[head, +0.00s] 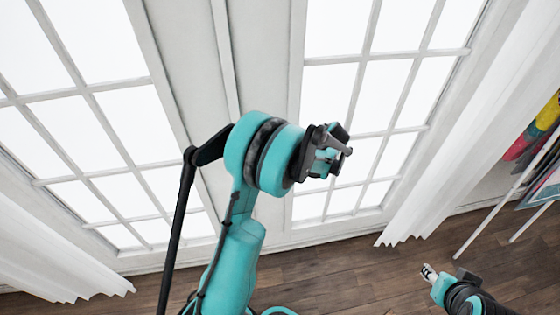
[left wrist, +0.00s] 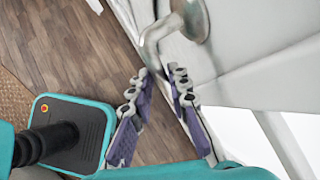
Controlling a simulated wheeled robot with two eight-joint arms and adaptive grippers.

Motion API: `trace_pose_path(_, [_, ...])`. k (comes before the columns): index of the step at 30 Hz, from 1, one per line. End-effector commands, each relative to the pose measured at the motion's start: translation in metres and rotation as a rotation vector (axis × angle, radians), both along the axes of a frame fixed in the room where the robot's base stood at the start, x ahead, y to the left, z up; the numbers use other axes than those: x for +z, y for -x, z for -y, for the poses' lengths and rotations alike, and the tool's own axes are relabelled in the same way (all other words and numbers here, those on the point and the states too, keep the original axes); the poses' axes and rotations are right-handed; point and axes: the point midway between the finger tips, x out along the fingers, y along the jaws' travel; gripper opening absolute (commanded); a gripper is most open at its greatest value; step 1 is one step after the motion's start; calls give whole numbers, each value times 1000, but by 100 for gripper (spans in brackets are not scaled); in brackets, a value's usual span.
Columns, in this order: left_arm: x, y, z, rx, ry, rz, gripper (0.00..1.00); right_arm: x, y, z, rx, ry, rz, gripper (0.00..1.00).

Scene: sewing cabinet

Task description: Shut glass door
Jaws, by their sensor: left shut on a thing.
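A white-framed glass door with several panes fills the upper part of the head view, with a left paned panel (head: 115,105) and a right paned panel (head: 385,90). My left gripper (head: 338,153) is in front of the right panel's lower left part. In the left wrist view, a curved metal door handle (left wrist: 153,38) sticks out from the white door surface (left wrist: 240,60).
White curtains hang at the left (head: 50,255) and right (head: 455,130) of the glass. Colourful items (head: 540,130) and white poles (head: 500,215) stand at the far right. The wooden floor (head: 340,285) is bare below the door.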

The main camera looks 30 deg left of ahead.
Motion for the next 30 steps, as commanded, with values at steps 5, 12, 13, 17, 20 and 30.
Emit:
trace_pose_path(5, [-5, 10, 12, 1, 27, -22, 0, -1, 0, 0, 0, 0, 0, 40])
trace_pose_path(12, [-5, 10, 12, 1, 26, -21, 34, -1, 0, 0, 0, 0, 0, 40])
trace_pose_path(13, [-5, 9, 12, 1, 26, -21, 34, -1, 0, 0, 0, 0, 0, 40])
trace_pose_path(17, [-5, 9, 10, 4, 26, -20, 34, -1, 0, 0, 0, 0, 0, 40])
trace_pose_path(20, [-5, 9, 10, 6, 25, -19, 34, -1, 0, 0, 0, 0, 0, 40])
trace_pose_path(30, [6, 7, 17, 6, 22, -19, 34, -1, 0, 0, 0, 0, 0, 40])
